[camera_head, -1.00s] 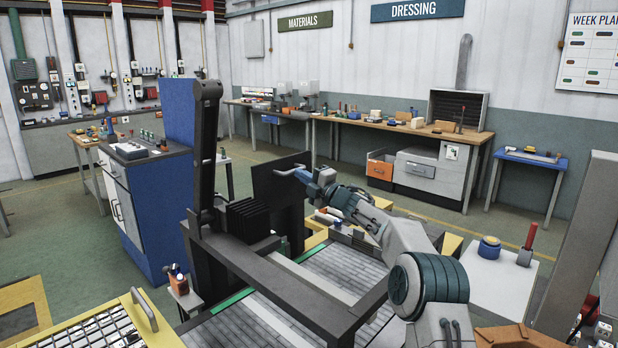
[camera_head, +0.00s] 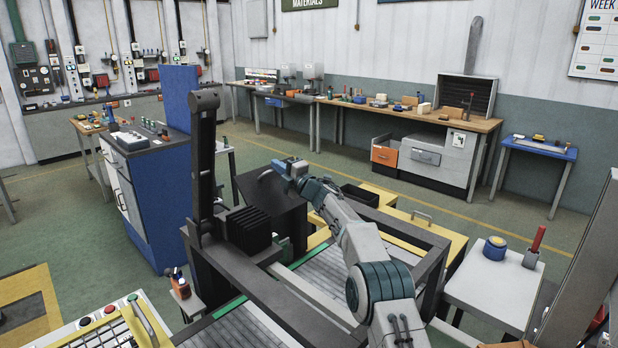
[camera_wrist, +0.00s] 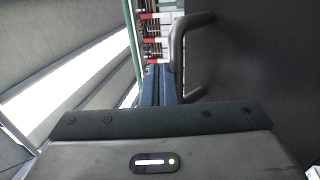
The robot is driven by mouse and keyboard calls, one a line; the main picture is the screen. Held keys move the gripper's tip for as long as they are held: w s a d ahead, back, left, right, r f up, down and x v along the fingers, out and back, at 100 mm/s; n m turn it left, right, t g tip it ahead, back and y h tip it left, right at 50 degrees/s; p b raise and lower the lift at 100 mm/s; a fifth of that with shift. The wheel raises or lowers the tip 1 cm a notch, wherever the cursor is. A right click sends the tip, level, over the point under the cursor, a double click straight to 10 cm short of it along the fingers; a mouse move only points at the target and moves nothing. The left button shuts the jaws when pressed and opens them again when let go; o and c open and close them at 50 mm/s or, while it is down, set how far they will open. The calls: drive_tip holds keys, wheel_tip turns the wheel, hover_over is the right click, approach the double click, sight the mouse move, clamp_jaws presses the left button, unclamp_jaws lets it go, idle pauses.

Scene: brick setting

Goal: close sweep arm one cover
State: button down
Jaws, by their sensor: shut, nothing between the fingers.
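The cover is a dark flat panel (camera_head: 275,208) on the machine's far side, lying tilted in the head view. In the wrist view the dark panel (camera_wrist: 255,55) fills the right side, with a black bar handle (camera_wrist: 178,45) standing off its face. My gripper (camera_head: 280,169) is at the panel's upper edge. Its blue fingers (camera_wrist: 160,85) are together with nothing between them, just beside the handle. I cannot tell whether they touch the handle or the panel.
A dark machine frame (camera_head: 305,310) with grey slatted beds lies under my arm. A black upright post (camera_head: 204,150) stands left of the cover. A blue cabinet (camera_head: 160,200) is further left. A white side table (camera_head: 490,290) stands at right.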

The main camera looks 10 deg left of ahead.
drive_tip(key=shift+w+a+f+p, duration=0.2)
drive_tip(key=shift+w+a+p, duration=0.15)
drive_tip(key=shift+a+p, duration=0.25)
drive_tip(key=shift+d, duration=0.1)
drive_tip(key=shift+d+b, duration=0.15)
drive_tip(key=shift+b, duration=0.2)
